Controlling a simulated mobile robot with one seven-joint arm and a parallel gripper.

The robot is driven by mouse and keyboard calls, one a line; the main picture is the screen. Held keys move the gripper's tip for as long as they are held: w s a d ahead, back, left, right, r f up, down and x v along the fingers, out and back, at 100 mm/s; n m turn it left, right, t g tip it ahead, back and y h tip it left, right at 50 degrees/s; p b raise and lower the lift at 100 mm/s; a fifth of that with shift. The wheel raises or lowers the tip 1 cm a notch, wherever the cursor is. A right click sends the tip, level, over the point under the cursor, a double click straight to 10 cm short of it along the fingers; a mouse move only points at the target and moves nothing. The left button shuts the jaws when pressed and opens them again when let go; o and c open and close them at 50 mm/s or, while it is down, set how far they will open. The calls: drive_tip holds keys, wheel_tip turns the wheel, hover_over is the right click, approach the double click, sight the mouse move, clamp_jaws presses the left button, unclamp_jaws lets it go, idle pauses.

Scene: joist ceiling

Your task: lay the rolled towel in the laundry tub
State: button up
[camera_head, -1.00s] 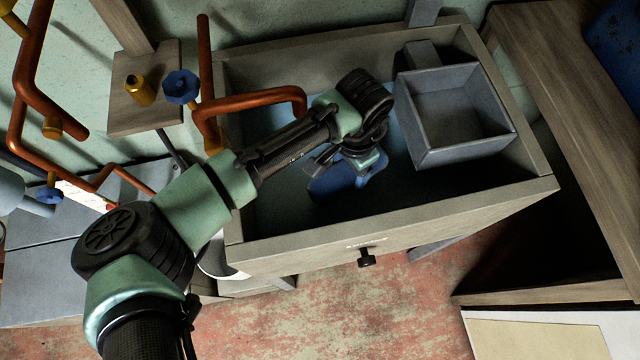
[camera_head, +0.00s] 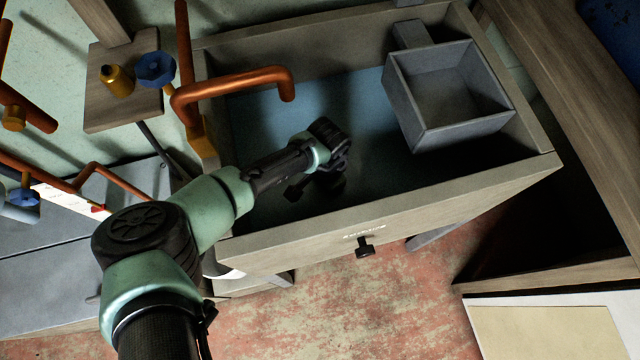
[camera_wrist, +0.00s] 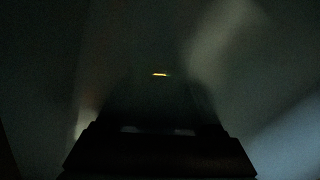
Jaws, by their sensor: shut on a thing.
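The laundry tub (camera_head: 390,213) is a wide grey box with a bluish floor, in the middle of the head view. My gripper (camera_head: 328,184) is down inside it, near the front wall and left of the middle, pointing downward. It is shut on the rolled towel, but the wrist and the tub's shadow hide its fingertips and the towel in the head view. The wrist view is very dark. It shows the black body of my gripper (camera_wrist: 160,145) and a small yellow glint, with no clear towel outline. I cannot tell whether the towel touches the floor.
A grey square box (camera_head: 447,95) sits at the tub's right end. A copper spout (camera_head: 235,93) arches over the left rear, close to my arm. The tub's rear floor is clear.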

sight(320, 189)
drive_tip(key=shift+s+a+f, duration=0.2)
drive_tip(key=shift+a+f, duration=0.35)
drive_tip(key=shift+f, duration=0.15)
drive_tip(key=shift+f+b, duration=0.15)
drive_tip(key=shift+b, duration=0.2)
drive_tip(key=o, duration=1.5)
drive_tip(key=shift+c, duration=0.2)
wheel_tip(320, 189, up, 13)
drive_tip(key=p, duration=0.3)
drive_tip(key=shift+f, duration=0.2)
